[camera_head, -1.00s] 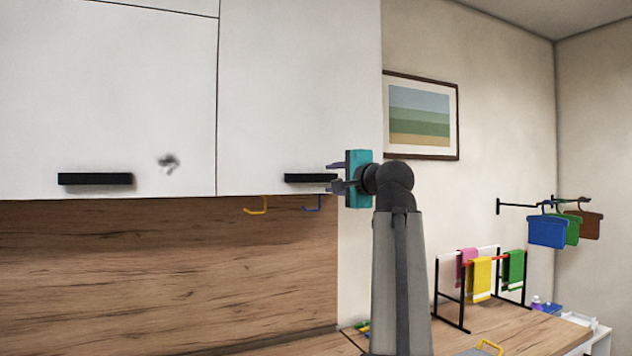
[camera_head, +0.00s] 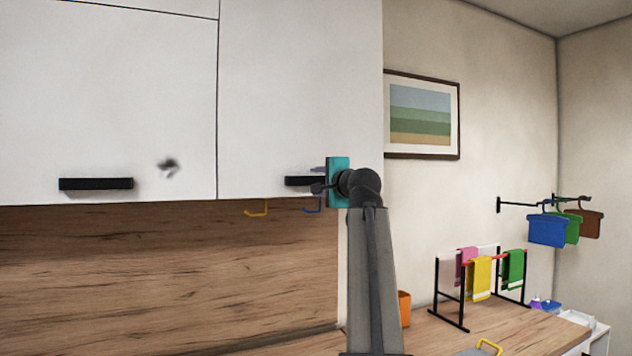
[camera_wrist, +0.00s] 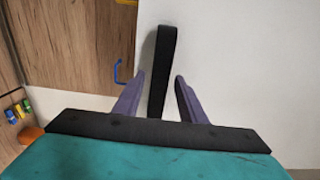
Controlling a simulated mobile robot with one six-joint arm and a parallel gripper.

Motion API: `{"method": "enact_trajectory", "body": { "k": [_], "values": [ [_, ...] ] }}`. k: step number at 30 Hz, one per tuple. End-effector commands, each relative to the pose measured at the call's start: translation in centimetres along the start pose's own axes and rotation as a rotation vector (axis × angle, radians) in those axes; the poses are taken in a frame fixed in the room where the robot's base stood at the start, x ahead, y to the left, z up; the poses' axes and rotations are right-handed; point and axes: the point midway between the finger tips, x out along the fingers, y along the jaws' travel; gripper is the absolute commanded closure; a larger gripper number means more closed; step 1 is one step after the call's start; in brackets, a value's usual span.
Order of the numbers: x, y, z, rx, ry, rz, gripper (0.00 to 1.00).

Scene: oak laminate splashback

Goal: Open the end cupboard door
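The end cupboard door (camera_head: 298,95) is a white panel at the right end of the wall cupboards, and it looks closed. Its black bar handle (camera_head: 302,181) sits near its bottom edge. My gripper (camera_head: 318,180) is at the right part of this handle, which it partly hides in the head view. In the wrist view the handle (camera_wrist: 162,65) runs between the two purple fingers of my gripper (camera_wrist: 158,98). The fingers are open, one on each side, with a gap to the handle on both sides.
Another white door (camera_head: 110,100) with its own black handle (camera_head: 96,184) adjoins on the left. Yellow (camera_head: 257,209) and blue (camera_head: 312,206) hooks hang below the cupboards. A towel rack (camera_head: 464,292) stands on the counter at right. Open space lies right of the cupboard.

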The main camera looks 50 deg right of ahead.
Motion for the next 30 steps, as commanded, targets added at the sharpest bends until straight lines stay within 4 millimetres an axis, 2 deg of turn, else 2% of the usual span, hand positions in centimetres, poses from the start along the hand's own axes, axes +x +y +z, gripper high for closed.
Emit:
{"method": "enact_trajectory", "body": {
  "k": [5, 9, 12, 15, 16, 20, 30],
  "values": [
    [0.0, 0.0, 0.0, 0.000, 0.000, 0.000, 0.62],
    [-0.1, 0.0, -0.1, 0.000, 0.001, 0.000, 0.86],
    [-0.1, 0.0, -0.1, 0.000, 0.001, 0.000, 1.00],
    [-0.1, 0.0, -0.1, 0.000, 0.001, 0.000, 1.00],
    [-0.9, 0.2, 1.4, -0.001, -0.001, -0.002, 1.00],
    [-0.1, 0.1, 0.5, 0.001, -0.005, 0.001, 1.00],
    [0.2, 0.1, 1.2, 0.003, -0.051, 0.001, 1.00]
  ]
}}
